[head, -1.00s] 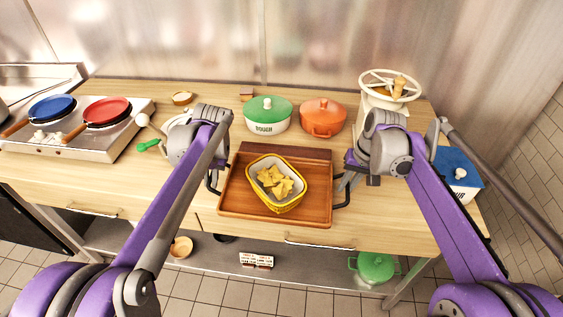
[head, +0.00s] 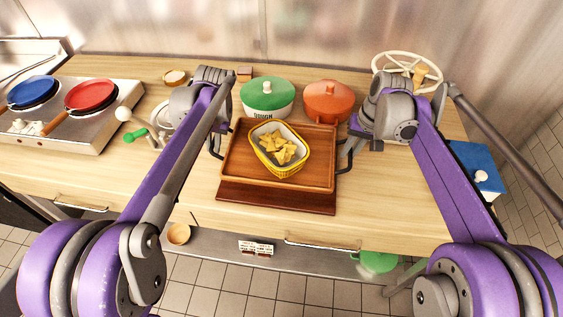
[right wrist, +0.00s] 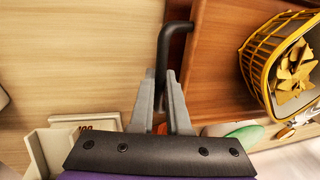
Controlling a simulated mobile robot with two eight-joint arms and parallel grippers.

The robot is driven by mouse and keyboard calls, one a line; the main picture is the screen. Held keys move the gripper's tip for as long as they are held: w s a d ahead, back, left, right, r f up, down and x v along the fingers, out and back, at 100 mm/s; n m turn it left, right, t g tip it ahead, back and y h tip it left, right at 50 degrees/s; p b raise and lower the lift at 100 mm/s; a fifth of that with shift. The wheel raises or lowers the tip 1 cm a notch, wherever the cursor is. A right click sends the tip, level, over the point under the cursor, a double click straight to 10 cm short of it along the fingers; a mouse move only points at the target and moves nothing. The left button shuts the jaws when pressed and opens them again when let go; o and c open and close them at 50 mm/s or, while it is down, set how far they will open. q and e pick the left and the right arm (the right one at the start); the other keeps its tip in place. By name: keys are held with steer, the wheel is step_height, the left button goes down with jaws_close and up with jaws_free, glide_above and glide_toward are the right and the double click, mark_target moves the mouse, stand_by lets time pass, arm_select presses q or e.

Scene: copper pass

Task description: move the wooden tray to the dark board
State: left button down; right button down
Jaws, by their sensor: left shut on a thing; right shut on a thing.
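The wooden tray (head: 240,168) is in the middle of the head view, with a yellow wire basket (head: 266,167) of yellow chips on it. The dark board (head: 275,199) lies on the counter; its front strip shows below the tray's near edge, and the tray hides the rest. I cannot tell whether the tray touches the board or hangs above it. My left gripper (head: 216,148) is shut on the tray's left black handle, partly hidden by my arm. My right gripper (head: 345,150) is shut on the right black handle, which also shows in the right wrist view (right wrist: 170,50).
A green pot (head: 267,97) and an orange pot (head: 328,103) stand close behind the tray. A hob with a blue pan (head: 34,91) and a red pan (head: 91,95) is at the left. A blue-lidded box (head: 474,165) is at the right. The counter's front strip is clear.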

arm_select(q)
steer(key=shift+s+r, duration=0.1)
steer(key=shift+s, duration=0.1)
arm_select(e)
steer(key=shift+s+r, duration=0.1)
steer(key=shift+s, duration=0.1)
